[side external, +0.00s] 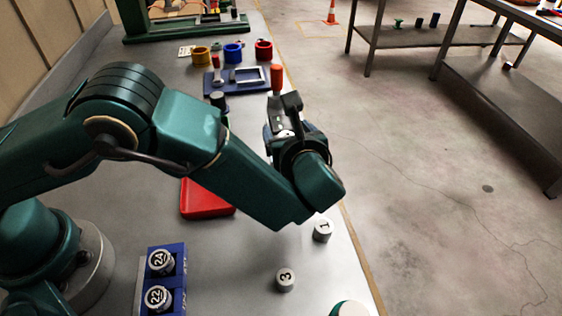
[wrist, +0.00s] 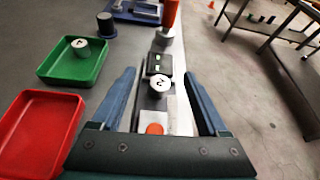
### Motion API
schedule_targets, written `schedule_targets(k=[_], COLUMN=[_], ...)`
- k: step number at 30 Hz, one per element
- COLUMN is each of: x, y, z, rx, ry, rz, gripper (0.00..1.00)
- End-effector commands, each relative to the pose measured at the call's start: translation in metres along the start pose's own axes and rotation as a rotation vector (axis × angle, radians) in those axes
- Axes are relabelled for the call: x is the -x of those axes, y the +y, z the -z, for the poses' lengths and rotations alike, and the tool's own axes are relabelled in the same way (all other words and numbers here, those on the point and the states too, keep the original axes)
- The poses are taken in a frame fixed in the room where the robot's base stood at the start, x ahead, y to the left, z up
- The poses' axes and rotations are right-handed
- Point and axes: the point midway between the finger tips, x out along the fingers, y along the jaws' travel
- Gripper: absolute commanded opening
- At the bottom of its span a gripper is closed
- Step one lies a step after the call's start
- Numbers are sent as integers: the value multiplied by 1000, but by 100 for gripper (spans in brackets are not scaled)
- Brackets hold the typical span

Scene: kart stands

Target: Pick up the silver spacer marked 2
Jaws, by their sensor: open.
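The silver spacer marked 2 (wrist: 160,86) shows its numbered top between my fingers in the wrist view, just in front of a black block with small green lights (wrist: 160,64). My gripper (wrist: 159,74) is open, with one blue finger on each side of the spacer and visible gaps to both. The spacer is not gripped. In the side view my arm and wrist hide this spacer. Whether the fingers are down at its height is hard to tell.
A red tray (wrist: 38,132) and a green tray (wrist: 76,56) holding another spacer (wrist: 80,43) lie left. An orange-red handle (wrist: 170,14) stands ahead. Spacers marked 1 (side external: 323,231) and 3 (side external: 285,280) stand near the table edge, a blue rack (side external: 167,283) to their left.

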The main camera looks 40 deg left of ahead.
Motion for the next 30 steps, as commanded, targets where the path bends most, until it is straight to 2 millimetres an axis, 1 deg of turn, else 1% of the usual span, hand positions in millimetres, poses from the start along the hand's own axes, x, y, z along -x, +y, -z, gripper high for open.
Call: schedule_targets(k=[1,3,5,8,15,18,21,27,28,29,30], x=[3,6,7,0,-31,-38,-41,-41,-41,-41,-41], y=[0,1,1,-1,-2,-2,-2,-2,-2,-2,-2], z=[14,26,31,30,30,30,30,30,30,30,29], rx=[-40,-73,-87,-87,-84,-85,-85,-86,-86,-86,-86], ry=[-2,-4,-5,-5,-4,-4,-4,-4,-4,-4,-4], rz=[11,20,28,33,31,33,34,35,35,35,35], gripper=[77,77,77,77,77,77,77,77,70,58,43])
